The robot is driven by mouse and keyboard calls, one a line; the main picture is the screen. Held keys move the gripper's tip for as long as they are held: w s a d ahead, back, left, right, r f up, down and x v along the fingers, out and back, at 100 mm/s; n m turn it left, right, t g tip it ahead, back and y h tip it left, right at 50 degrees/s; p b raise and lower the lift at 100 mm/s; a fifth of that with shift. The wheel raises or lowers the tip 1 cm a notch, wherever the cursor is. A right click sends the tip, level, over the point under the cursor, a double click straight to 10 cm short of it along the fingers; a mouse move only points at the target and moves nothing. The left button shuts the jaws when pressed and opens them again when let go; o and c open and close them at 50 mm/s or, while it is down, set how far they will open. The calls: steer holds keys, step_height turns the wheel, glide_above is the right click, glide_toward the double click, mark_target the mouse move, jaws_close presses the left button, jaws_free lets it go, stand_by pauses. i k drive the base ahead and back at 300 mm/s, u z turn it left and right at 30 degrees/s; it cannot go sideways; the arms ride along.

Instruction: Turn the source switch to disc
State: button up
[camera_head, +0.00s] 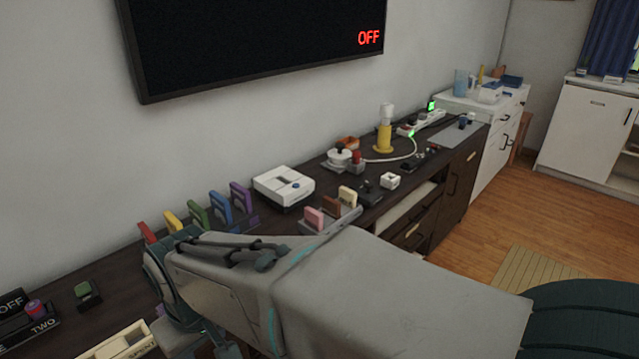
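No switch with a readable "disc" label shows in the head view. A dark block with a red and purple knob (35,308) sits at the lower left edge, cut off by the frame. Its readable labels are "OFF" and "TWO". A cream box (122,343) with partly hidden lettering is at the bottom, left of my arm. The wall screen (260,40) is black and reads "OFF" in red. My grey arm fills the lower middle and covers part of the counter. My gripper's fingers do not show, so I cannot see what they are near.
A dark counter (275,222) runs along the wall. Coloured upright tabs (220,208), a white device (284,186), a yellow stand (384,138) and several small controls stand on it. A small green-topped block (87,292) is at left. Wooden floor (540,215) is open at right.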

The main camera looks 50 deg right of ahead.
mark_target(369, 185)
steer(key=z, duration=1.9)
steer(key=k, duration=0.6)
steer(key=z, duration=0.75)
steer(key=i, duration=0.9)
steer(key=z, duration=0.4)
steer(key=i, duration=1.05)
steer(key=u, duration=0.95)
steer(key=i, duration=0.45)
steer(key=u, duration=0.35)
